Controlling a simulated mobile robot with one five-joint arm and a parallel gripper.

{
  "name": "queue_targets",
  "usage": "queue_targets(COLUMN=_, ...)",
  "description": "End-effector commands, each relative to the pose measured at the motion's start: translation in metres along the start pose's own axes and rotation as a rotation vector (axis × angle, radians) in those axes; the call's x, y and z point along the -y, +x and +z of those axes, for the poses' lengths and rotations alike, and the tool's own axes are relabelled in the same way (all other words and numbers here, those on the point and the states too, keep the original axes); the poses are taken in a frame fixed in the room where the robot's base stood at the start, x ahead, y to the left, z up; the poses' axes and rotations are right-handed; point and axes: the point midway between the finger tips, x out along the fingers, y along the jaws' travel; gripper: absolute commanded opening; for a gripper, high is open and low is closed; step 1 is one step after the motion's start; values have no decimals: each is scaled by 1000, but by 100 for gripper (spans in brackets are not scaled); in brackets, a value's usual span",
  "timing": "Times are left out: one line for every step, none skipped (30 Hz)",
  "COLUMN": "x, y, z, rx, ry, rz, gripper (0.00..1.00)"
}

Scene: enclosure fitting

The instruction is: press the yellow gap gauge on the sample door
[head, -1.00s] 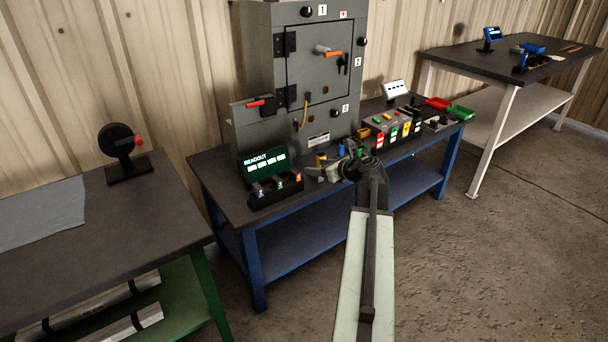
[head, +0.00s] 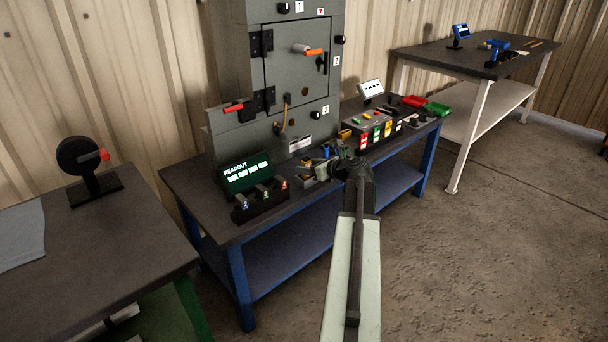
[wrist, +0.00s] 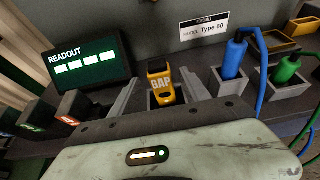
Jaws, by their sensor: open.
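The yellow gap gauge (wrist: 160,82), marked "GAP", stands upright in a dark-mouthed holder on the bench in the wrist view. My gripper (wrist: 157,92) is open, with one grey finger to the left of the gauge and one to the right. I cannot tell whether either finger touches it. In the head view my gripper (head: 322,173) is low over the blue-legged bench, and the gauge is hard to make out there. The grey sample door (head: 296,72) is shut on the enclosure behind, with an orange-tipped handle.
A green readout screen (wrist: 84,62) stands left of the gauge, with dark labelled blocks (wrist: 75,108) before it. A blue-handled tool (wrist: 234,58) and a green-handled tool (wrist: 287,68) with trailing cords sit in holders to the right. The enclosure wall rises close behind.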

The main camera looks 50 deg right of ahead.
Motion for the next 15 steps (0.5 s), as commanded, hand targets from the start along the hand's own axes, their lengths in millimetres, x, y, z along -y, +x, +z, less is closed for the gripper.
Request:
queue_targets(x=1, y=6, z=-1, rx=0, ry=-1, rz=1, gripper=55)
queue_targets(x=1, y=10, z=-2, rx=0, ry=-1, rz=1, gripper=55)
queue_targets(x=2, y=17, z=-3, rx=0, ry=-2, rz=2, gripper=55)
queue_targets(x=2, y=22, z=-3, rx=0, ry=-2, rz=3, gripper=55)
queue_targets(x=3, y=28, z=-4, rx=0, ry=-2, rz=3, gripper=55)
queue_targets(x=3, y=36, z=-4, rx=-1, ry=-3, rz=4, gripper=55)
queue_targets(x=3, y=42, z=-4, rx=-1, ry=-3, rz=3, gripper=55)
queue_targets(x=3, y=46, z=-4, rx=-1, ry=-3, rz=2, gripper=55)
queue_targets(x=3, y=50, z=-3, rx=-1, ry=-2, rz=2, gripper=55)
queue_targets(x=2, y=51, z=-2, rx=-1, ry=-2, rz=2, gripper=55)
queue_targets(x=2, y=52, z=-2, rx=-1, ry=-2, rz=2, gripper=55)
queue_targets(x=2, y=51, z=-1, rx=-1, ry=-2, rz=2, gripper=55)
queue_targets(x=1, y=51, z=-1, rx=-1, ry=-2, rz=2, gripper=55)
queue_targets(x=1, y=51, z=-1, rx=-1, ry=-2, rz=2, gripper=55)
queue_targets(x=1, y=51, z=-1, rx=-1, ry=-2, rz=2, gripper=55)
